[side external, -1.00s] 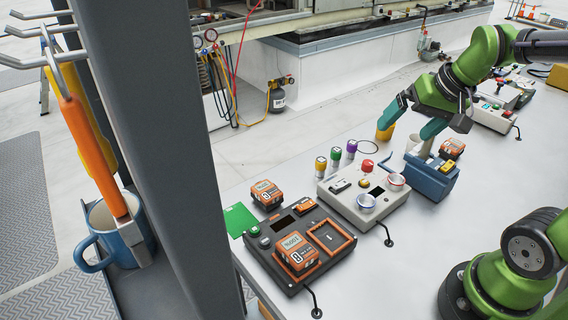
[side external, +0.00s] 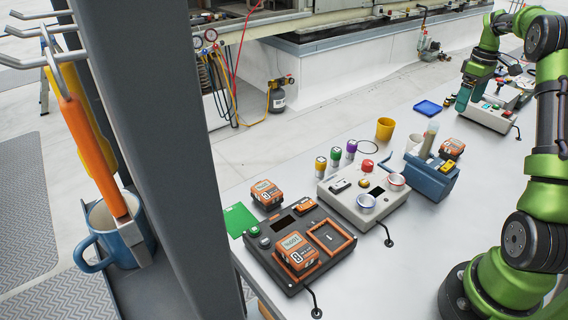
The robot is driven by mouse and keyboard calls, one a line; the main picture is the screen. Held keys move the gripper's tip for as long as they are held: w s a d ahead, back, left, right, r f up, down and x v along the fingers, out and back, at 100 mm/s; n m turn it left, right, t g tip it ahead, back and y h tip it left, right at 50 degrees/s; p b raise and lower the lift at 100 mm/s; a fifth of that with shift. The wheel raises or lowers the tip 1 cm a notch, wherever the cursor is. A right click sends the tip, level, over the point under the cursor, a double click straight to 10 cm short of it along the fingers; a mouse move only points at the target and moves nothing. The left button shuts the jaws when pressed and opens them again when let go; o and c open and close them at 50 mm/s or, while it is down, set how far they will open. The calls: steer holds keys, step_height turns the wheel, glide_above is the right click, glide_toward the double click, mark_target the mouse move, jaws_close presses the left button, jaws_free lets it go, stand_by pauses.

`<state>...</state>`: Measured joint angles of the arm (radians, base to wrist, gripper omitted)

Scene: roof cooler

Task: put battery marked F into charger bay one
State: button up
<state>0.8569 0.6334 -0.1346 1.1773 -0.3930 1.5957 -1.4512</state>
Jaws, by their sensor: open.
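The dark charger (side external: 292,279) stands at the near left of the bench. An orange-and-black battery (side external: 296,252) with a lit display sits in its front bay. The orange-framed bay (side external: 328,237) beside it is empty. A second battery (side external: 266,193) stands on the bench behind the charger's left side. A third battery (side external: 452,148) stands behind the blue tool-like block (side external: 432,178). I cannot read which battery is marked F, nor any bay number. My gripper (side external: 463,103) is open at the far right, close to a grey device, away from every battery. I see nothing between its fingers.
A grey control box (side external: 350,207) with knobs stands between charger and blue block. A green card (side external: 239,219) lies left. The front bench is mostly clear.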

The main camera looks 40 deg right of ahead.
glide_toward(454, 144)
steer(key=f, duration=0.5)
steer(key=shift+w+a+f, duration=0.1)
steer(key=shift+w+a, duration=0.05)
steer(key=shift+w, duration=0.1)
steer(key=f, duration=0.4)
steer(key=shift+s+d+f, duration=0.1)
steer(key=shift+s+d, duration=0.1)
steer(key=shift+s, duration=0.05)
steer(key=shift+f, duration=0.6)
steer(key=shift+c, duration=0.5)
